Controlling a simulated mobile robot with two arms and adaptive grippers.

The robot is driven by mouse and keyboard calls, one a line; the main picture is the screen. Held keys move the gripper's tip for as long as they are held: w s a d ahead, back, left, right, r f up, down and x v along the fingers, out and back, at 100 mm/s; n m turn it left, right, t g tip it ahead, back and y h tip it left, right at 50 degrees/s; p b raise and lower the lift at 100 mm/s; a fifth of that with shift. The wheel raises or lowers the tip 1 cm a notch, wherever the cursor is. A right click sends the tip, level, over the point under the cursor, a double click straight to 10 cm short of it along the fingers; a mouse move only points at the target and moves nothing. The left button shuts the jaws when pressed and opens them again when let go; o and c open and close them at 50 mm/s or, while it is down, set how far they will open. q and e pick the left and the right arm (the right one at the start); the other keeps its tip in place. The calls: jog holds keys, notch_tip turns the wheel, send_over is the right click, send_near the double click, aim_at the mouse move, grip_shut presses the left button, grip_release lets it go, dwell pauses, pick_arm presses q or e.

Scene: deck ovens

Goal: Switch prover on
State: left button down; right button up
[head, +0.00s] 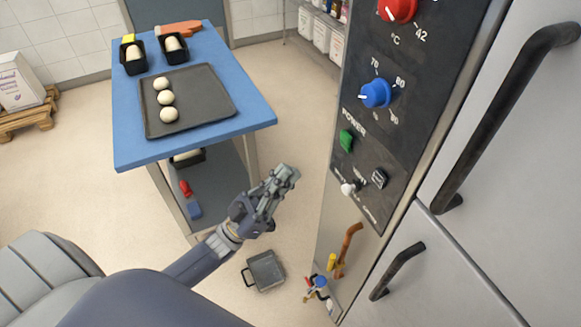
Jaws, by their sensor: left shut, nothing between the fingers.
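The prover's dark control panel (392,110) runs up the steel cabinet on the right. A green switch (346,141) sits beside the label POWER on it; I cannot tell whether it is lit. Above are a blue knob (376,93) and a red knob (397,9) with scales. Below are a small dark switch (379,178) and a white knob (348,188). My left gripper (287,175) is shut and empty, in the air left of the panel and a little lower than the green switch in the picture, apart from it. My right gripper is out of view.
Long black door handles (503,115) stick out right of the panel. A blue-topped table (133,118) at left carries a dark tray (205,122) with dough balls, and loaf tins. A grey tin (264,271) lies on the floor. Colourful taps or valves (320,281) sit low by the cabinet.

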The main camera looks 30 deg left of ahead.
aim_at(346, 141)
pick_arm(q)
jog(key=w+d+r+p, duration=0.4)
jog(key=w+d+r, duration=0.1)
jog(key=w, duration=0.2)
jog(key=shift+w+d+r, duration=0.15)
jog(key=shift+d, duration=0.25)
jog(key=shift+w+d+r+g+y+p, duration=0.2)
jog(key=shift+w+g+y+p, duration=0.15)
jog(key=shift+p, duration=0.7)
